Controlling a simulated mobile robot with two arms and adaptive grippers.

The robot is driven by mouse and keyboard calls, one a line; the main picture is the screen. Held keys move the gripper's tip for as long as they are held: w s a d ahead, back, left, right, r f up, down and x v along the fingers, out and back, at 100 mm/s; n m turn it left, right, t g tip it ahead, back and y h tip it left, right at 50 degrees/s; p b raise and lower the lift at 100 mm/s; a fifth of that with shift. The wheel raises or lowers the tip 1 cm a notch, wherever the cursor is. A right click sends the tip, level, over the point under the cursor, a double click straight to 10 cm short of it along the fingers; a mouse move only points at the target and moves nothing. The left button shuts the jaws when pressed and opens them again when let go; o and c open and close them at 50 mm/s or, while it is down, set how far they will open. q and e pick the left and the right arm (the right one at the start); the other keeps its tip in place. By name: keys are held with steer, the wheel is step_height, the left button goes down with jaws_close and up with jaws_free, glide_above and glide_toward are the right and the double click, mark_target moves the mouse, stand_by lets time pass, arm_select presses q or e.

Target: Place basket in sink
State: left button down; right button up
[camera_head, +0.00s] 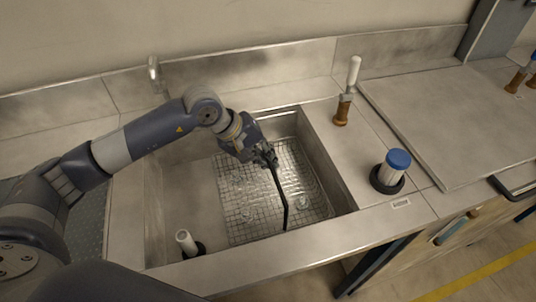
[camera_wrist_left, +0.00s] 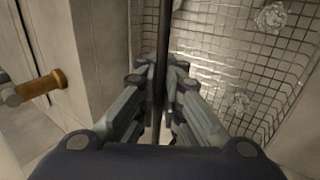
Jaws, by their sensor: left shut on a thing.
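The wire basket (camera_head: 305,180) is down inside the steel sink (camera_head: 190,190), with several clear glass-like items in it. It also shows in the left wrist view (camera_wrist_left: 215,45). My left gripper (camera_head: 268,160) is over the basket and shut on the basket's black handle bar (camera_head: 282,200). In the left wrist view the left gripper (camera_wrist_left: 160,95) has both fingers closed around this dark bar (camera_wrist_left: 165,35). Whether the basket touches the sink floor I cannot tell. My right gripper is not in view.
A faucet (camera_head: 155,75) stands behind the sink. A white-handled tool (camera_head: 351,90) and a blue-capped container (camera_head: 394,170) stand on the right counter. A white cylinder (camera_head: 186,242) is at the sink's front left. A flat steel panel (camera_head: 450,120) lies farther right.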

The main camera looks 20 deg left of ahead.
arm_select(q)
steer(key=c, duration=2.2)
jaws_free()
steer(key=shift+f, duration=0.1)
steer(key=o, duration=0.5)
steer(key=shift+r, duration=0.2)
steer(key=shift+a+r, duration=0.25)
steer(key=b+v, duration=0.2)
steer(key=v, duration=0.9)
steer(key=shift+s+r, duration=0.1)
steer(key=shift+s, duration=0.1)
